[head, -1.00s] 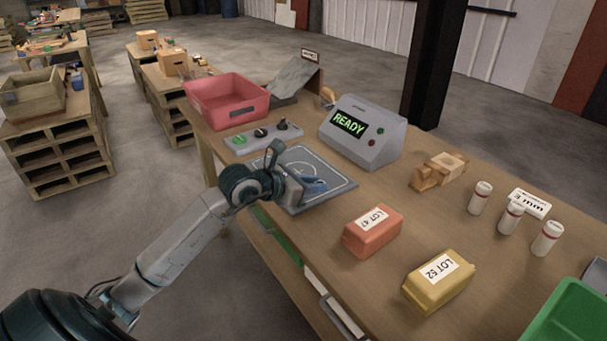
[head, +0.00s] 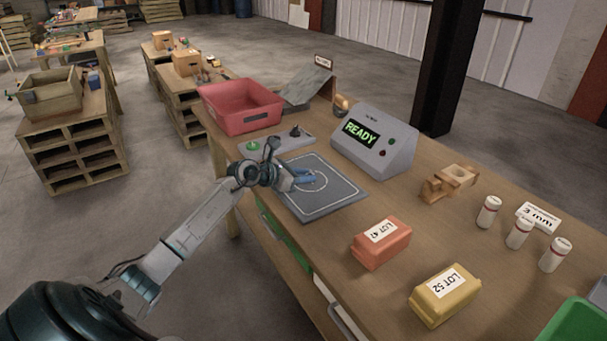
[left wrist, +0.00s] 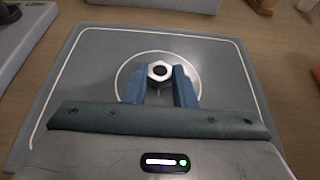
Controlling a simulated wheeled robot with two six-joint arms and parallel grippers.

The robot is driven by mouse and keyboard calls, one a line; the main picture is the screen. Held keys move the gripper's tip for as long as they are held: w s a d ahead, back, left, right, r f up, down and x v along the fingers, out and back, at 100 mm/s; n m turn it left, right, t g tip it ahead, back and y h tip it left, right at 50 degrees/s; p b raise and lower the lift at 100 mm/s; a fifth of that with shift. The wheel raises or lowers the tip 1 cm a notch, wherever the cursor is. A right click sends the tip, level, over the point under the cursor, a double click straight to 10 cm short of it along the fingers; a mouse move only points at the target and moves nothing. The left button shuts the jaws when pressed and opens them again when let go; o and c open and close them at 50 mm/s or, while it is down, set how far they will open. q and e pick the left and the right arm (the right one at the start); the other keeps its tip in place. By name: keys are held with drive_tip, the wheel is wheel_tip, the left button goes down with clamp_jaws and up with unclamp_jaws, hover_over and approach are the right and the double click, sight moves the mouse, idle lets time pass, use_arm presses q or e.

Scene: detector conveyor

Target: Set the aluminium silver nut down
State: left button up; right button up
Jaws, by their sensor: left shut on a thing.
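The silver nut (left wrist: 160,71) shows in the left wrist view between the tips of my left gripper's blue fingers (left wrist: 160,86). The left gripper is shut on it. Behind the nut lies the grey pad (left wrist: 75,75) with a white outline and a white circle. The nut appears within the circle; I cannot tell whether it touches the pad. In the head view my left gripper (head: 303,179) is over the left part of the grey pad (head: 335,200), and the nut is too small to make out. My right gripper is not in view.
A console reading READY (head: 374,141) stands behind the pad. A control strip (head: 277,146) and red bin (head: 241,106) are at the left. Orange LOT 47 (head: 381,243) and yellow LOT 52 (head: 444,295) packs lie to the right, with white bottles (head: 518,233) farther right.

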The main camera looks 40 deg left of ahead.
use_arm(q)
drive_tip(key=shift+f, duration=0.15)
drive_tip(key=shift+f, duration=0.1)
drive_tip(key=o, duration=1)
drive_tip(key=shift+c, duration=0.2)
